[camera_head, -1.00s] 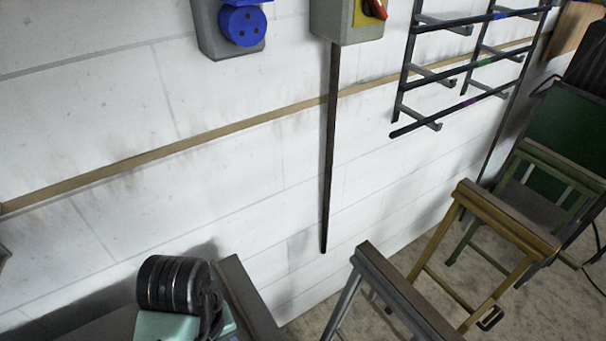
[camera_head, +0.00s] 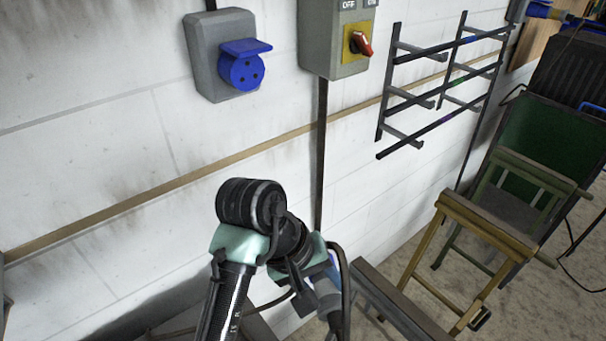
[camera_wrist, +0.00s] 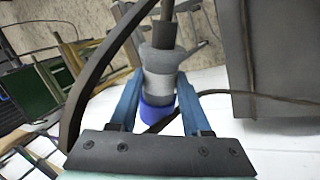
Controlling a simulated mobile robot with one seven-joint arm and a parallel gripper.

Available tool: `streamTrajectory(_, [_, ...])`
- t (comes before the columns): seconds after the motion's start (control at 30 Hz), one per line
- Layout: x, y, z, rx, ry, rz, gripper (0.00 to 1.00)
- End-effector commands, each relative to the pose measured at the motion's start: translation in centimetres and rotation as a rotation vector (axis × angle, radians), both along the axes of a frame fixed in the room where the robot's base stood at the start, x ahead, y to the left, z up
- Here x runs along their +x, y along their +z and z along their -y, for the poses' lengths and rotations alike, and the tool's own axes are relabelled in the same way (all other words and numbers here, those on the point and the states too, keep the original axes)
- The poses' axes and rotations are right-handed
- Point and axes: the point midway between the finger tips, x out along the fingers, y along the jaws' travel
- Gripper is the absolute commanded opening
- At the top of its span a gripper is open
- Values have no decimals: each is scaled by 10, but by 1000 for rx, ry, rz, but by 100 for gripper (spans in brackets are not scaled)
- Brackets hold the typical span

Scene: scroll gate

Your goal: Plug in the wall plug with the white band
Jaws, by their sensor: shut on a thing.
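My gripper (camera_wrist: 158,88) is shut on a wall plug (camera_wrist: 158,60) in the wrist view. The plug has a grey body, a pale band (camera_wrist: 158,83) between the fingers and a blue end (camera_wrist: 157,112). A dark cable leaves its grey end. In the head view my gripper (camera_head: 318,272) is low in the middle, and the plug (camera_head: 328,300) shows partly beside it, half hidden by my arm.
A grey switch box (camera_head: 320,45) with a red knob (camera_head: 361,43) hangs right of the socket. A dark rack (camera_head: 440,90) is on the wall further right. Trestles (camera_head: 480,225) and a green panel (camera_head: 545,140) stand at right. The wall below the socket is clear.

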Motion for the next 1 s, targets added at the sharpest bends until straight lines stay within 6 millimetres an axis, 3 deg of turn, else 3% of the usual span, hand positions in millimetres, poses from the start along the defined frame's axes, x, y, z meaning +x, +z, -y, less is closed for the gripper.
streamTrajectory(0.03, [7,27,7,-82,26,8,0])
streamTrajectory(0.3, [38,130,20,-551,186,113,0])
streamTrajectory(0.6, [60,234,-5,-960,347,300,0])
streamTrajectory(0.8, [65,267,-29,-1073,402,382,0])
streamTrajectory(1.0, [68,274,-39,-1100,418,408,0])
